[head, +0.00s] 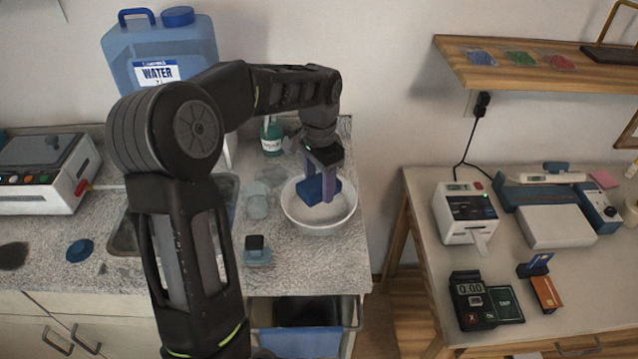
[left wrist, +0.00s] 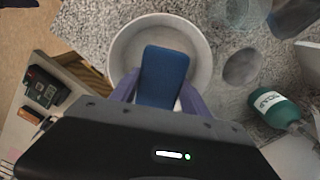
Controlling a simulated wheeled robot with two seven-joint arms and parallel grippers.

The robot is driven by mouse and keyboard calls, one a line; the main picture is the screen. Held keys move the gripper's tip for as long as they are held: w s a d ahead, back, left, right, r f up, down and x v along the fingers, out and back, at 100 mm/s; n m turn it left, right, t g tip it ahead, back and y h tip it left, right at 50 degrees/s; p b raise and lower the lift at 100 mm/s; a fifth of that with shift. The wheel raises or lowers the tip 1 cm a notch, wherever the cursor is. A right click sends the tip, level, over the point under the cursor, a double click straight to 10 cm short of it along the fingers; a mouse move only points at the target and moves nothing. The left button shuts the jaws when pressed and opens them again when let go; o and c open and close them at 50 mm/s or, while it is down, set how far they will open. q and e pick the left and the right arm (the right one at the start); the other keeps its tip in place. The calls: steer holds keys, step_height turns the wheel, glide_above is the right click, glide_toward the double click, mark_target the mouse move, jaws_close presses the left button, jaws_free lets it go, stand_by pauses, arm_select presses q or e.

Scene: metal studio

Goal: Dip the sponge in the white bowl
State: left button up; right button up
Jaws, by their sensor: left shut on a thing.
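The white bowl (head: 318,222) stands on the speckled counter near its right end, and it also shows in the left wrist view (left wrist: 201,50). My left gripper (head: 322,190) points down over the bowl. It is shut on the blue sponge (head: 313,190), whose broad face shows between the purple fingers in the left wrist view (left wrist: 164,75). The sponge is within the bowl's outline in both views. I cannot tell whether it touches the bowl's bottom or any water. My right gripper is not in view.
A teal bottle (head: 271,137) stands behind the bowl, and clear glassware (head: 257,203) is left of it. A blue water jug (head: 160,50) is at the back left. The right table (head: 420,205) stands across a gap.

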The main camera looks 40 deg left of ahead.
arm_select(q)
steer(key=shift+r+p, duration=1)
steer(key=shift+r, duration=0.6)
stand_by(0.6)
steer(key=shift+r+p, duration=0.5)
steer(key=shift+r, duration=0.1)
steer(key=shift+f+b, duration=0.4)
steer(key=shift+f, duration=0.2)
stand_by(1.3)
step_height(320, 180, up, 3)
steer(key=shift+f+p, duration=0.2)
steer(key=shift+p, duration=0.9)
steer(key=shift+r, duration=0.7)
